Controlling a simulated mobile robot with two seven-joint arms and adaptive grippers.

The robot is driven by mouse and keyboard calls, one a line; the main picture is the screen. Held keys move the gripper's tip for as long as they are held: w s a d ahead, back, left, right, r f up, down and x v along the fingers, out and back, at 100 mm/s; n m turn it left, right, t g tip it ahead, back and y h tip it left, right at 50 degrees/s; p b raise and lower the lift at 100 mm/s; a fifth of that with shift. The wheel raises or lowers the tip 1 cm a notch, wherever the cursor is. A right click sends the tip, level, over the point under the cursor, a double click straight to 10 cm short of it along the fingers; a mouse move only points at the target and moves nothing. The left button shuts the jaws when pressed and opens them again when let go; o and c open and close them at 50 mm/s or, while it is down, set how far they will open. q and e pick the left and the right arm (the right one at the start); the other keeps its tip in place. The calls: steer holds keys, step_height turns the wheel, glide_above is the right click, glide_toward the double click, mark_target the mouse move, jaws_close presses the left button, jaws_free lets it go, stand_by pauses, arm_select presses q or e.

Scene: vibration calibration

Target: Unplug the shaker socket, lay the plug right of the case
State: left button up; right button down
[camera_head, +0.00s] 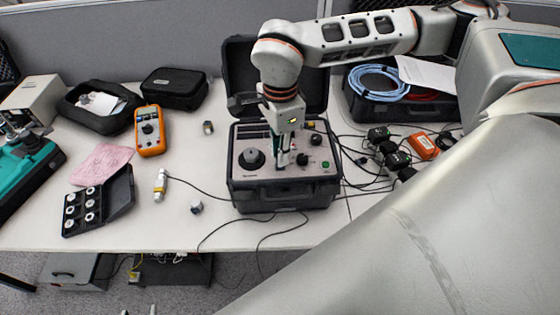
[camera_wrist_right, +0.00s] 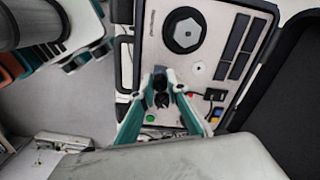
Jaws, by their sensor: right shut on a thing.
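The black case (camera_head: 285,197) stands open on the table, its light grey panel (camera_head: 243,142) facing up. The panel carries a big black dial (camera_head: 251,158), small knobs and a green button (camera_head: 326,164); the dial also shows in the right wrist view (camera_wrist_right: 186,31). My right gripper (camera_head: 281,163) points down at the panel, right of the dial. In the wrist view it (camera_wrist_right: 161,92) is shut on a small black plug (camera_wrist_right: 160,84). The fingers hide the socket, so I cannot tell whether the plug is seated. My left gripper (camera_head: 137,311) shows only two separated fingertips at the bottom edge.
Right of the case lie black cables, several black adapters (camera_head: 391,147) and an orange device (camera_head: 422,145). An orange multimeter (camera_head: 150,131), a weight box (camera_head: 98,205) and a yellow-banded sensor (camera_head: 160,186) lie left. The table front left of the case has free room.

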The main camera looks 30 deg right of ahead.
steer(key=shift+r+p, duration=0.95)
steer(key=shift+r, duration=0.7)
